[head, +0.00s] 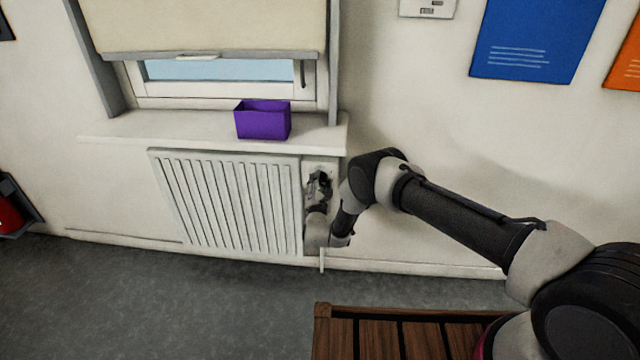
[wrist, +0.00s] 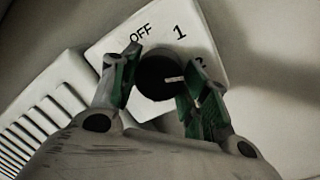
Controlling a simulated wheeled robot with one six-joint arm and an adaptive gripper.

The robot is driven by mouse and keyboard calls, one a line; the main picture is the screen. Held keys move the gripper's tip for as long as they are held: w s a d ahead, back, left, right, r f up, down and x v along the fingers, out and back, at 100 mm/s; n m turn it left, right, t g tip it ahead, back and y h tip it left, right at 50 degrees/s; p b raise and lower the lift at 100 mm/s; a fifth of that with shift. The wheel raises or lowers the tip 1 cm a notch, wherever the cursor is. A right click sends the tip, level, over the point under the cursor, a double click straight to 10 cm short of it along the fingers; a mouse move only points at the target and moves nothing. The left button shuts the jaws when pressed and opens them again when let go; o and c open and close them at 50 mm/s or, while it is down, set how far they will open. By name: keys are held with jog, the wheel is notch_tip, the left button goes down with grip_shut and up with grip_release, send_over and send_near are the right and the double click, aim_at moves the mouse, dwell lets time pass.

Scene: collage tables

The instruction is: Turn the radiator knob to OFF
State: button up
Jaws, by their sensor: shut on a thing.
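The radiator knob (wrist: 156,78) is a dark round dial on a white plate (wrist: 112,42) marked OFF, 1 and 2, seen in the wrist view. Its white pointer mark faces right, toward the finger near the 2 and away from OFF. My gripper (wrist: 162,80) has one green-padded finger on each side of the knob and is shut on it. The right finger partly covers the 2 and whatever lies below it. In the head view my gripper (head: 319,182) is at the plate beside the radiator's right end, and it hides the knob there.
The white ribbed radiator (head: 225,203) is directly left of the plate. A windowsill (head: 180,128) with a purple box (head: 263,121) juts out above. A wooden slatted surface (head: 375,340) stands in front. The grey floor (head: 150,300) at left is clear.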

jog(key=n+y, duration=0.1)
jog(key=n, duration=0.5)
jog(key=n+g, duration=0.1)
jog(key=n, duration=0.5)
jog(key=shift+d, duration=0.15)
jog(key=n, duration=0.5)
jog(key=shift+s+d+r+g, duration=0.1)
jog(key=shift+g, duration=0.3)
jog(key=n, duration=0.5)
jog(key=shift+n+g, duration=0.3)
jog(key=o, duration=1)
jog(key=shift+r, duration=0.1)
jog(key=s+r, duration=0.1)
jog(key=s, duration=1.1)
jog(key=shift+d+h, duration=0.3)
jog(key=shift+d, duration=0.1)
